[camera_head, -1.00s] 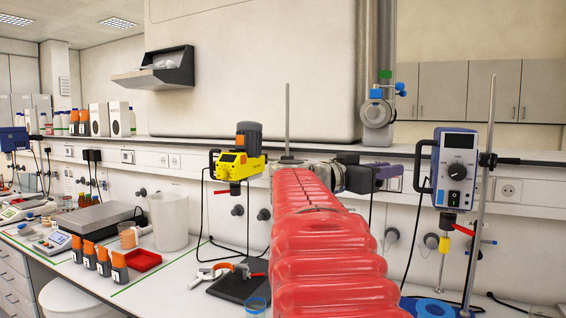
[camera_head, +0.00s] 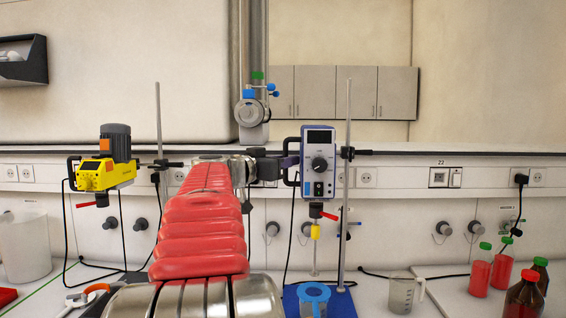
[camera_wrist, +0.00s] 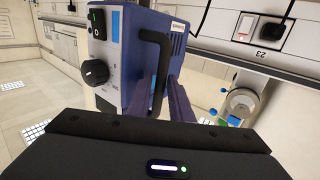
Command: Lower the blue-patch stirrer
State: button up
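The blue-grey stirrer (camera_head: 318,165) hangs on a metal stand rod (camera_head: 346,210) right of centre, over a blue base (camera_head: 335,303). Its black knob and side handle also show close up in the wrist view (camera_wrist: 118,55). Its shaft with a yellow collar (camera_head: 315,232) points down, above a clear vessel with a blue rim (camera_head: 313,296). My gripper (camera_head: 291,162) is at the stirrer's left side, by the black handle. In the wrist view my gripper's purple fingers (camera_wrist: 160,95) stand apart, with the handle seemingly between them. Contact cannot be told.
A yellow stirrer (camera_head: 105,172) hangs on another stand at left. A clear beaker (camera_head: 402,292) stands right of the blue base. Several red bottles (camera_head: 480,270) stand at far right. A wall rail (camera_head: 450,153) runs behind the stirrers.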

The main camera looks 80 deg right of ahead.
jog(key=shift+c, duration=0.2)
grip_shut()
jog(key=shift+a, duration=0.1)
